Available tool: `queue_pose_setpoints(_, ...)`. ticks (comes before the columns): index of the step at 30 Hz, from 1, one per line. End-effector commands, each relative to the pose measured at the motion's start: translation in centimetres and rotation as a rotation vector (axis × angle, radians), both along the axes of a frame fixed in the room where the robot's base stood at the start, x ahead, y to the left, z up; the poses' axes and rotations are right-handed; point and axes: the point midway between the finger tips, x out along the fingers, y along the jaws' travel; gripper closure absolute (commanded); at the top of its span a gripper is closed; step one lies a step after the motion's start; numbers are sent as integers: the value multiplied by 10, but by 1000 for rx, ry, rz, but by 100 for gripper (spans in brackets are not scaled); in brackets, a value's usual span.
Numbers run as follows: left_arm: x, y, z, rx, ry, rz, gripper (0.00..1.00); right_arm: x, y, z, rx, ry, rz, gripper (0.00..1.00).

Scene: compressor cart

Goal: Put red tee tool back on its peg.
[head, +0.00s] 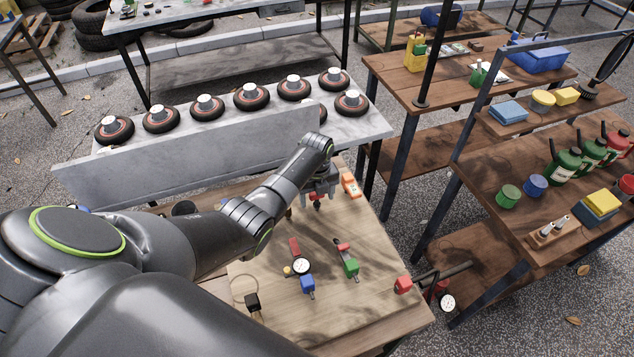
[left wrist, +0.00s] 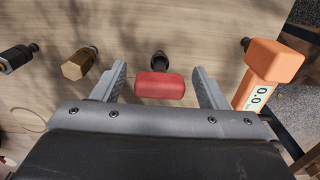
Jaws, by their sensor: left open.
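My left gripper (head: 318,197) is over the far part of a light wooden board (head: 325,295). In the left wrist view its two fingers (left wrist: 160,70) are open, one on each side of a red crossbar, with a gap at both sides. This red crossbar (left wrist: 160,86) looks like the head of the red tee tool (head: 317,204). A dark round peg or shaft end (left wrist: 158,61) shows just beyond it. I cannot tell whether the two are joined. The tool's lower part is hidden. My right gripper is in neither view.
An orange tool with a display (head: 350,186) is close to the right finger, also in the left wrist view (left wrist: 272,68). A brass hex fitting (left wrist: 80,64) lies left. Blue (head: 307,284) and green (head: 350,267) tools and a dial gauge (head: 301,266) are nearer. A grey panel (head: 190,165) stands behind.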

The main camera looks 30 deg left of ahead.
Motion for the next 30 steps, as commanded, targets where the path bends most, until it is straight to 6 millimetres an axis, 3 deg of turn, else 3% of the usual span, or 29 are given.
queue_pose_setpoints(11, 1, 1, 53, 2, -4, -1, 33, 0, 0, 0, 0, 0, 0, 56)
queue_pose_setpoints(24, 1, 1, 145, 2, -4, -1, 33, 0, 0, -16, 0, 0, 0, 56)
queue_pose_setpoints(25, 1, 1, 153, 1, -3, -1, 33, 0, 0, -10, 0, 0, 0, 56)
queue_pose_setpoints(30, 1, 1, 169, 1, -2, 1, 33, 0, 0, -6, 0, 0, 0, 56)
